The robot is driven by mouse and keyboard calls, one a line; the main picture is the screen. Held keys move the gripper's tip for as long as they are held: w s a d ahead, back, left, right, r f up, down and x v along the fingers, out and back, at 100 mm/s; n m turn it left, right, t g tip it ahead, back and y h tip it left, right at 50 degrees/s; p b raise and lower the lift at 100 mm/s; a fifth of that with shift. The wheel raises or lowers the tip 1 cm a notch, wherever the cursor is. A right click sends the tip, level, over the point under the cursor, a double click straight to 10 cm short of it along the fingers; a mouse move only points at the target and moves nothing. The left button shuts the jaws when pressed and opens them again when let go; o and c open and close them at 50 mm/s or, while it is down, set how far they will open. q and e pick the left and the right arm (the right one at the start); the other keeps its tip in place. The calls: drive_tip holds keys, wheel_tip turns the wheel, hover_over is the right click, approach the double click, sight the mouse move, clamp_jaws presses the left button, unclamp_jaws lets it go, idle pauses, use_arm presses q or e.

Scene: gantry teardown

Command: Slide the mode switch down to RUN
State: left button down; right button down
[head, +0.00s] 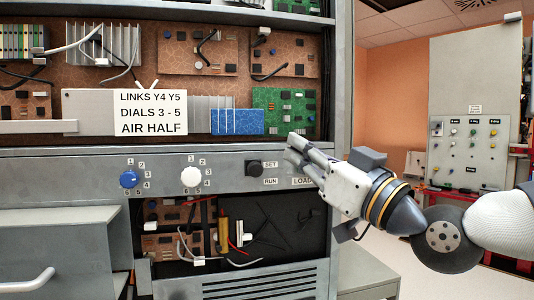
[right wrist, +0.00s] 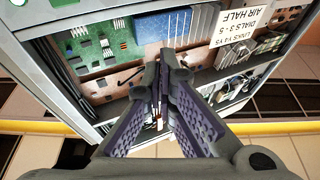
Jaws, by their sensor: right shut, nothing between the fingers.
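The mode switch (head: 254,168) is a small black block on the grey control strip. It sits beside the SET label (head: 271,164), above the level of the RUN label (head: 270,181). My right gripper (head: 292,146) is shut and empty. In the head view its fingertips show just right of and a little above the switch, in front of the strip; whether they touch it cannot be told. In the right wrist view the fingertips (right wrist: 162,58) meet in front of the cabinet, and I cannot make out the switch there. My left gripper is not in view.
A blue dial (head: 129,179) and a white dial (head: 191,177) sit left of the switch. Above is an open bay with circuit boards and a sign (head: 151,113) reading LINKS Y4 Y5, DIALS 3 - 5, AIR HALF. A grey drawer unit (head: 60,240) juts out at lower left.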

wheel_tip(320, 180, up, 3)
hover_over(260, 168)
drive_tip(key=s+d, duration=0.1)
drive_tip(key=s, duration=0.1)
drive_tip(key=shift+w+d+f, duration=0.1)
drive_tip(key=shift+w+d, duration=0.1)
drive_tip(key=f, duration=0.3)
drive_tip(key=shift+w+a, duration=0.15)
drive_tip(key=shift+w, duration=0.1)
drive_tip(key=shift+f, duration=0.35)
wheel_tip(260, 168, down, 4)
drive_tip(key=shift+r+b, duration=0.15)
drive_tip(key=shift+b, duration=0.2)
